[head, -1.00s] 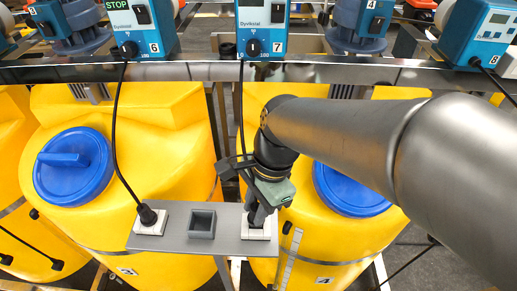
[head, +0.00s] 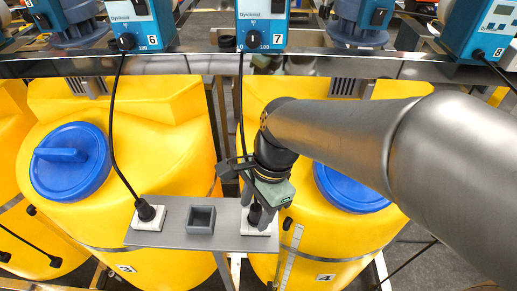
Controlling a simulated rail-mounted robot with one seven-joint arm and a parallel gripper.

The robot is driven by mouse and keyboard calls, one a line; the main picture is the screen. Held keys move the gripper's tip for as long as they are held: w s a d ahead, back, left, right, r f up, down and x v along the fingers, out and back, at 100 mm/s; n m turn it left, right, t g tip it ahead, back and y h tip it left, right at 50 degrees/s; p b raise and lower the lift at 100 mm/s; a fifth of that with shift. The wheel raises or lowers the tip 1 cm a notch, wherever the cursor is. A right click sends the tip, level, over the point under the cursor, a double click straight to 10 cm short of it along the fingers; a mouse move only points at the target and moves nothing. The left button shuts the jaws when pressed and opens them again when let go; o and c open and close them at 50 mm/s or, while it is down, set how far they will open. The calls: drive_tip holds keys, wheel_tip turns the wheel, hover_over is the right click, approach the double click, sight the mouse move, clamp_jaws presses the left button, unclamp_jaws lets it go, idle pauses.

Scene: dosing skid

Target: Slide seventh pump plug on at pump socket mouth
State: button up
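The seventh pump's black plug (head: 255,214) stands at the white socket (head: 257,229) on the right end of the grey plate (head: 172,239). Its foot is at the socket; how deep it sits I cannot tell. My gripper (head: 258,206) is right over this socket, pointing down. Its fingers look spread, with the plug showing between them. The black cable (head: 241,110) runs down from the blue pump marked 7 (head: 262,24) and passes behind my gripper.
On the same plate, a black plug (head: 145,210) stands in the left socket, and an empty grey square holder (head: 201,219) is in the middle. Yellow tanks with blue lids (head: 69,162) stand behind and below. A metal rail (head: 200,67) crosses above.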

drive_tip(key=shift+r, duration=0.1)
drive_tip(key=v, duration=1.7)
drive_tip(key=shift+r, duration=0.15)
drive_tip(key=s+d+f+n+t+h, duration=0.1)
drive_tip(key=s+d+f+n, duration=0.1)
drive_tip(key=d+f+n, duration=0.3)
drive_tip(key=s+d+f+n+t+h, duration=0.1)
drive_tip(key=d+f+n, duration=0.5)
drive_tip(key=f, duration=0.8)
drive_tip(key=shift+s+d+h, duration=0.3)
drive_tip(key=shift+s+d, duration=0.35)
drive_tip(key=shift+d, duration=0.2)
